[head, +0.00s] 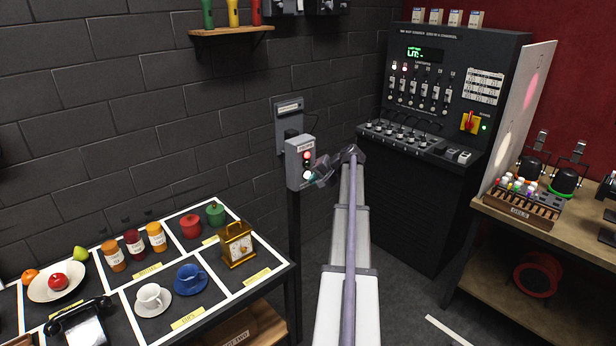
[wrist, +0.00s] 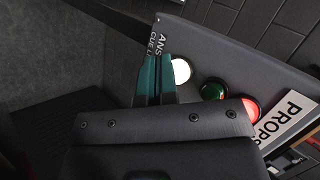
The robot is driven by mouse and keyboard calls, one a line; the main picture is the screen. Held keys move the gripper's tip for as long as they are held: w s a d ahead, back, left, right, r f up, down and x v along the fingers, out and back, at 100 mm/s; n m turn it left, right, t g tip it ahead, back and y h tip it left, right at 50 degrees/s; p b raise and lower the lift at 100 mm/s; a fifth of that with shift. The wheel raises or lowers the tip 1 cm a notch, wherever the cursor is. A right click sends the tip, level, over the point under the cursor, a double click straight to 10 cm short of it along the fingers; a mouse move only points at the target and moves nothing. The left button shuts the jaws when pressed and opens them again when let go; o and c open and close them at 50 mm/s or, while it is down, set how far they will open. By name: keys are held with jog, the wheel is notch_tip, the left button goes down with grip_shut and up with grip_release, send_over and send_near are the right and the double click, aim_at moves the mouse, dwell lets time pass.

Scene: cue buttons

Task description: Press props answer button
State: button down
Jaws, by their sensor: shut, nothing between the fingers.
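The grey props cue box (head: 294,171) stands on a dark post by the black wall. In the head view it shows a lit red light (head: 307,155) and a lit white button (head: 308,175). The wrist view shows the white button (wrist: 182,70), a dark green one (wrist: 213,90), a red light (wrist: 250,108) and the PROPS label (wrist: 285,122). Lettering that starts with ANS is beside the white button. My gripper (wrist: 157,60) has its teal fingers shut and empty, right beside the white button and partly over it. I cannot tell whether they touch it.
A props table (head: 221,299) with cups, jars and a clock stands at the lower left. A black control console (head: 425,185) stands behind my arm on the right. A wooden bench (head: 463,209) is at the far right. A small wall panel (head: 288,110) is above the cue box.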

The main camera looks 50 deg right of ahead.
jog(key=shift+w, duration=0.25)
jog(key=shift+w+d, duration=0.1)
jog(key=shift+w, duration=0.3)
dwell(0.5)
jog(key=shift+s, duration=0.8)
jog(key=s, duration=0.2)
jog(key=s+a, duration=0.1)
jog(key=s, duration=0.2)
dwell(0.4)
dwell(0.5)
